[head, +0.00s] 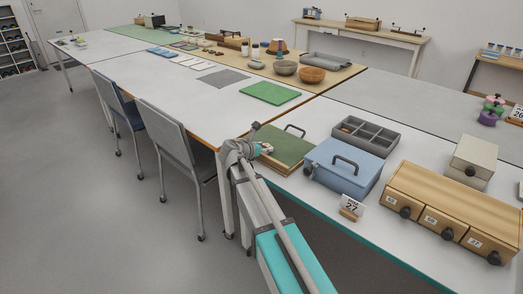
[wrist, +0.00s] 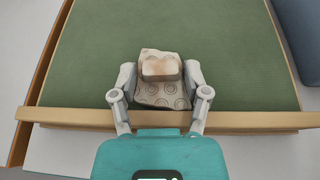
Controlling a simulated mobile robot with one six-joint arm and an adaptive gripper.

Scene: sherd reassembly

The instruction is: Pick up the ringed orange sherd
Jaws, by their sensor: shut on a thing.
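My gripper (wrist: 159,76) has its two fingers closed on either side of a sherd (wrist: 161,98) in the wrist view. The sherd is pale beige with rows of stamped rings on its lower face, and a thicker, tan-orange blocky part at its top. It is over the green surface of a wood-rimmed tray (wrist: 90,55), near its front rim. I cannot tell whether it touches the tray. In the head view my gripper (head: 264,149) is at the left end of the green tray (head: 287,148), and the sherd is too small to make out clearly.
A blue box with a dark handle (head: 343,168) stands right of the tray. A grey compartment tray (head: 367,134) lies behind it. Chairs (head: 168,140) stand left of the tables.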

